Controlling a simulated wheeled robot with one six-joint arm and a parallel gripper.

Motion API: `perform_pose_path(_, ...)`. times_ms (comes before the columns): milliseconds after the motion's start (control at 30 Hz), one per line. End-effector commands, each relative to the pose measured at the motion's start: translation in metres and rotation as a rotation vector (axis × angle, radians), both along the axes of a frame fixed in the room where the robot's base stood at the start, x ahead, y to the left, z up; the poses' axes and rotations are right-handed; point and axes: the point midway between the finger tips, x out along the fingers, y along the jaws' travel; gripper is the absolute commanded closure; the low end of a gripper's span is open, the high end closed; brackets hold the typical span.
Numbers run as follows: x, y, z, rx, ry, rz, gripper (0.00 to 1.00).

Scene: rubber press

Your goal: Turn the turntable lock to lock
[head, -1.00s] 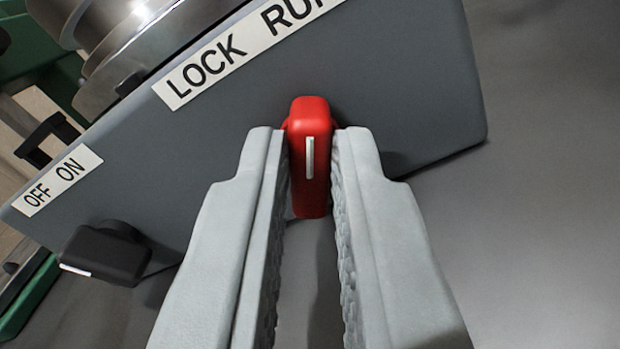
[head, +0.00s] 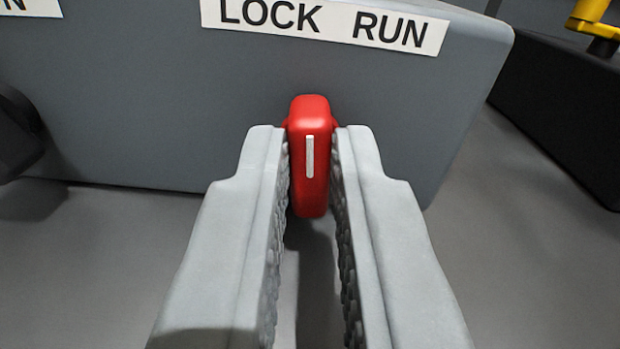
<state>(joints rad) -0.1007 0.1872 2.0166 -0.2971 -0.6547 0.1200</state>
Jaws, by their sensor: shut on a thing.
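The red turntable lock knob (head: 310,108) with a white pointer line stands out from the front of a grey panel (head: 150,110). A white label (head: 338,22) above it reads LOCK at left and RUN at right. The pointer is upright in the picture; against the slightly tilted label it leans a little toward the LOCK side. My gripper (head: 311,150) is shut on the red knob, one finger on each side. The fingers hide parts of the knob's sides.
A black knob (head: 14,135) is partly in view at the left edge, under another label (head: 32,8) cut off by the frame. A black block (head: 560,110) with a yellow part (head: 590,12) stands at the right. Grey floor is clear below the panel.

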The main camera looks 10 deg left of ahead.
Motion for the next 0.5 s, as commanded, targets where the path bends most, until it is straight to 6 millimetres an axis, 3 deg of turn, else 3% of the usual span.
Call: perform_pose_path(500,-0.0010,0.0024,-0.0015,-0.337,-0.096,0.001,1.00)
